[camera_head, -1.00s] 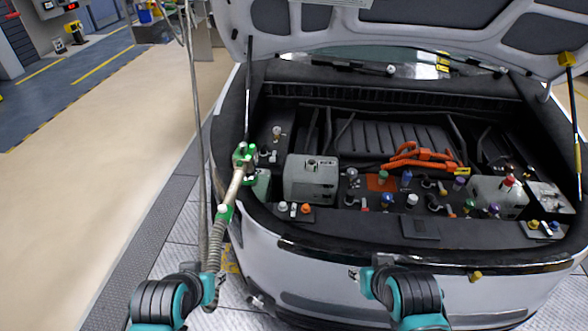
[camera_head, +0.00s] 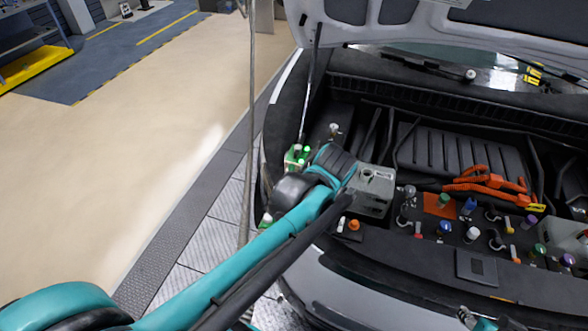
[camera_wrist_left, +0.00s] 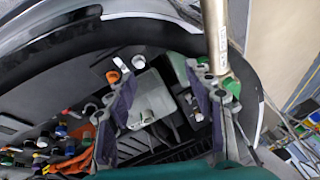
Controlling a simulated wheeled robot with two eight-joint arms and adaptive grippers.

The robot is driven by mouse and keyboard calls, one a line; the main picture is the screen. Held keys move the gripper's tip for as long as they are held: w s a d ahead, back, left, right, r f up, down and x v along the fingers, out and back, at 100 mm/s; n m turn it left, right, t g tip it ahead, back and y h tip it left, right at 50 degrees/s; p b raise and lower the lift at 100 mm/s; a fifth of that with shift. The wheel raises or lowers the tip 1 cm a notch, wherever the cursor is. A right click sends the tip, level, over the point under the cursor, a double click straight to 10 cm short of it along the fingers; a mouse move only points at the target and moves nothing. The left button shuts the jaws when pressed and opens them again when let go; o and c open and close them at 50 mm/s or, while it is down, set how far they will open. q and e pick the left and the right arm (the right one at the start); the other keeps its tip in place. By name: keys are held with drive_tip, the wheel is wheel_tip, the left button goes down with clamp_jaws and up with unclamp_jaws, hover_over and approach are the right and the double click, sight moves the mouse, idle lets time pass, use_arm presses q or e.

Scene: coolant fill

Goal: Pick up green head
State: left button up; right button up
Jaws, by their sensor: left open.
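The green head (camera_head: 297,157) sits at the front left corner of the engine bay, partly covered by my left arm. In the left wrist view, the green head (camera_wrist_left: 228,84) is at the upper right, at the end of a metal wand (camera_wrist_left: 216,35). My left gripper (camera_wrist_left: 150,75) is open and its jaws are empty. The head lies beside the right finger, outside the gap between the fingers; I cannot tell whether they touch. In the head view, my left fingers are hidden by the wrist. Part of my right gripper (camera_head: 470,316) shows at the bottom right edge, its jaws unclear.
A grey box (camera_head: 375,190) stands right of my left wrist. Coloured caps and orange cables (camera_head: 487,184) fill the bay further right. A hose (camera_head: 251,110) hangs left of the car. The raised hood (camera_head: 430,22) is above. The floor at left is clear.

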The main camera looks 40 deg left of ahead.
use_arm(q)
drive_tip(key=w+a+n+g+y+p, duration=0.25)
drive_tip(key=w+a+g, duration=0.3)
drive_tip(key=a, duration=0.35)
drive_tip(key=shift+y, duration=0.35)
drive_tip(key=x, duration=0.3)
drive_tip(key=b+x, duration=0.1)
drive_tip(key=x, duration=0.2)
drive_tip(key=w+b+x, duration=0.1)
drive_tip(key=x, duration=0.2)
drive_tip(key=shift+d+f, duration=0.1)
drive_tip(key=shift+f, duration=0.05)
drive_tip(key=shift+d, duration=0.1)
drive_tip(key=shift+c, duration=0.3)
clamp_jaws()
